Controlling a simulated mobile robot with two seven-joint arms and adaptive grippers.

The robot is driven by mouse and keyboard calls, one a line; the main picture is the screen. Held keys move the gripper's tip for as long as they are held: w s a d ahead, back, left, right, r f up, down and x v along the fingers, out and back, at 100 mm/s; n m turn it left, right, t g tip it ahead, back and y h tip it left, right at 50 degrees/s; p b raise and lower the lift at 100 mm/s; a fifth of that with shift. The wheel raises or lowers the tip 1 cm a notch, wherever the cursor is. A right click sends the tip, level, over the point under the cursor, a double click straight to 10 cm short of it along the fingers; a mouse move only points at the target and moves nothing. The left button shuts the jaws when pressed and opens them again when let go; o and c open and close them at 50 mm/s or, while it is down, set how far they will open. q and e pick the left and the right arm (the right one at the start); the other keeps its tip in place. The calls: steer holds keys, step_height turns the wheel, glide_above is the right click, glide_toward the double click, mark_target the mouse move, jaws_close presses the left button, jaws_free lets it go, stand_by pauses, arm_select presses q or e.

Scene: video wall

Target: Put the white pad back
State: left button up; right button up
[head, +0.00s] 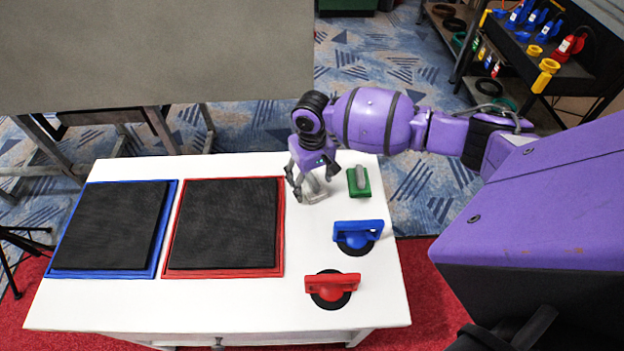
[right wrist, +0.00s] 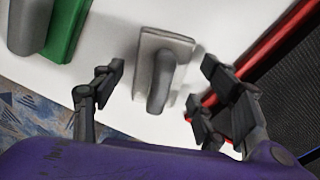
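The white pad (head: 316,196), a pale block with a grey handle, lies on the white table near its far edge, partly hidden by my right gripper in the head view. In the right wrist view the pad (right wrist: 150,47) shows whole, its handle towards me. My right gripper (head: 312,178) is open over it. In the right wrist view its fingers (right wrist: 163,82) stand apart, one on each side of the pad, not visibly touching it. My left gripper is not in view.
A green pad (head: 358,184) lies just right of the white one. Blue (head: 358,228) and red (head: 333,284) suction handles stand nearer. Two black panels, framed in blue (head: 163,230) and red (head: 282,250), lie on the table's left. A grey board (head: 150,55) stands behind.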

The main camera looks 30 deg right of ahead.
mark_target(312, 177)
step_height(312, 177, up, 12)
steer(key=p, duration=0.1)
steer(key=shift+r, duration=0.2)
stand_by(0.4)
steer(key=shift+r, duration=0.1)
stand_by(0.6)
